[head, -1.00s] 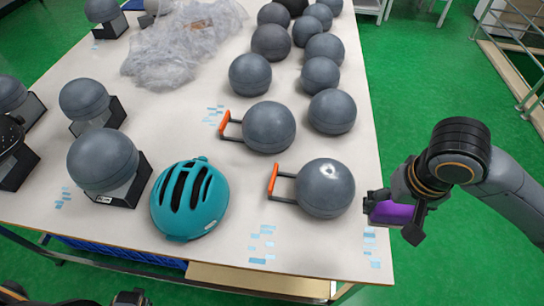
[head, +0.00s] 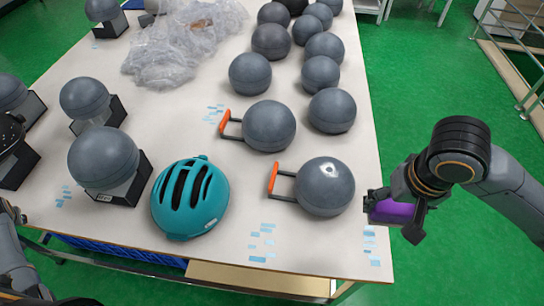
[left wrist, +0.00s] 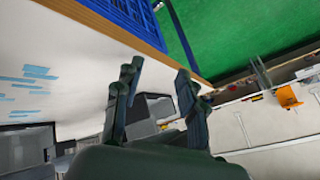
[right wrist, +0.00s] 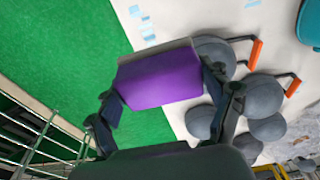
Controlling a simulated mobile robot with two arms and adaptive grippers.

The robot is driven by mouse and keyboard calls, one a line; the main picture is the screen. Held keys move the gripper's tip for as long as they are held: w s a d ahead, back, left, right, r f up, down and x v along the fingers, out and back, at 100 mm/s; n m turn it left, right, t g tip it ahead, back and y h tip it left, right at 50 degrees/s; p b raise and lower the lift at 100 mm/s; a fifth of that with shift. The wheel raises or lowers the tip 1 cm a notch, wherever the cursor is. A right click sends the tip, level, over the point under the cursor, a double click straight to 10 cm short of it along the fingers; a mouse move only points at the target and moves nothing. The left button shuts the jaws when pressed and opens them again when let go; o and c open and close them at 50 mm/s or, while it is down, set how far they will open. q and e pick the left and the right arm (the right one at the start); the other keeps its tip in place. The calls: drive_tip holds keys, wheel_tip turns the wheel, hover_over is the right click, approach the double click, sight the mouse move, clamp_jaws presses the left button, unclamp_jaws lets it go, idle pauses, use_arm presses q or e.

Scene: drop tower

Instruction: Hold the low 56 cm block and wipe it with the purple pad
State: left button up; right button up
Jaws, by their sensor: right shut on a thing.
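The purple pad (head: 391,212) is held in my right gripper (head: 398,216) at the table's right edge, beside a grey ball-shaped block (head: 325,187) with an orange handle. The pad (right wrist: 158,82) fills the space between the fingers in the right wrist view. Low grey blocks on dark stands are on the left: the nearest (head: 103,158) has a small label, and another (head: 84,99) is behind it. I cannot read which is 56 cm. My left gripper (left wrist: 157,78) is open and empty in the left wrist view; its fingers are not visible in the head view.
A teal helmet (head: 190,198) lies between the nearest low block and the handled one. Several more grey balls stand at the back right. Crumpled clear plastic (head: 185,50) lies at the back.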

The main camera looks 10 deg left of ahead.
use_arm(q)
drive_tip(key=w+d+r+t+h, duration=0.1)
drive_tip(key=w+d+r+t, duration=0.15)
drive_tip(key=w+r, duration=0.4)
drive_tip(key=w+d+r+t, duration=0.1)
drive_tip(key=w+d+r, duration=0.3)
drive_tip(key=w, duration=0.5)
drive_tip(key=w+d+r+t+h, duration=0.1)
drive_tip(key=w+d+r+t, duration=0.1)
drive_tip(key=w+d+r, duration=0.4)
drive_tip(key=w+d+r+t+h, duration=0.2)
drive_tip(key=w+d+r+t, duration=0.1)
drive_tip(key=w+d+r, duration=0.6)
drive_tip(key=w+d+r+t+h, duration=0.1)
drive_tip(key=w+d+r+t, duration=0.2)
drive_tip(key=w+d+r, duration=0.5)
drive_tip(key=m+g+h, duration=0.3)
drive_tip(key=m+g, duration=0.4)
drive_tip(key=g, duration=0.5)
hover_over(273, 177)
drive_tip(key=s, duration=0.2)
wheel_tip(273, 177, down, 22)
drive_tip(key=f, duration=0.3)
drive_tip(key=w+f, duration=0.1)
drive_tip(key=f, duration=0.3)
drive_tip(key=w+f, duration=0.1)
drive_tip(key=f, duration=0.3)
drive_tip(key=shift+f, duration=0.15)
